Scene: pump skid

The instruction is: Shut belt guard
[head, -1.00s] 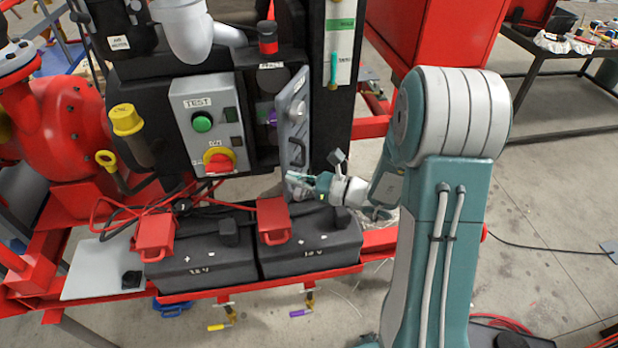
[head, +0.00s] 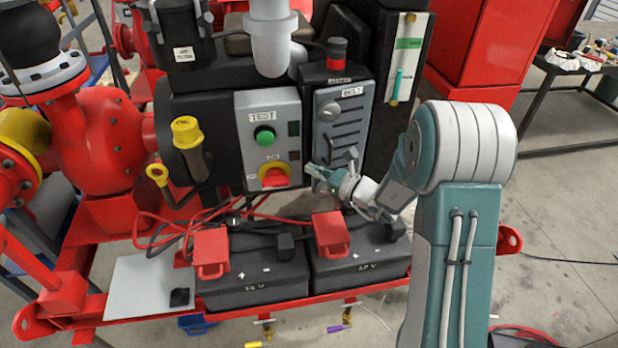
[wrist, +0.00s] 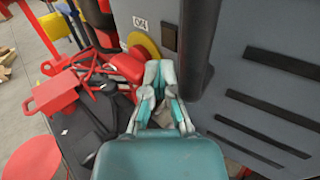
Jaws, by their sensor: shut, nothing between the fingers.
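The belt guard (head: 341,122) is a grey louvred panel labelled BELT, right of the TEST panel in the head view. It now lies about flush with the skid face, and I see no gap along its edges. In the wrist view the guard (wrist: 275,85) fills the right side, with its dark slots and dark upright handle close by. My gripper (head: 318,175) is in front of the guard's lower left part. In the wrist view my gripper (wrist: 160,82) has its fingers together and empty, left of the handle. Whether it touches the guard I cannot tell.
Two black batteries (head: 252,278) with red clamps and cables sit below.

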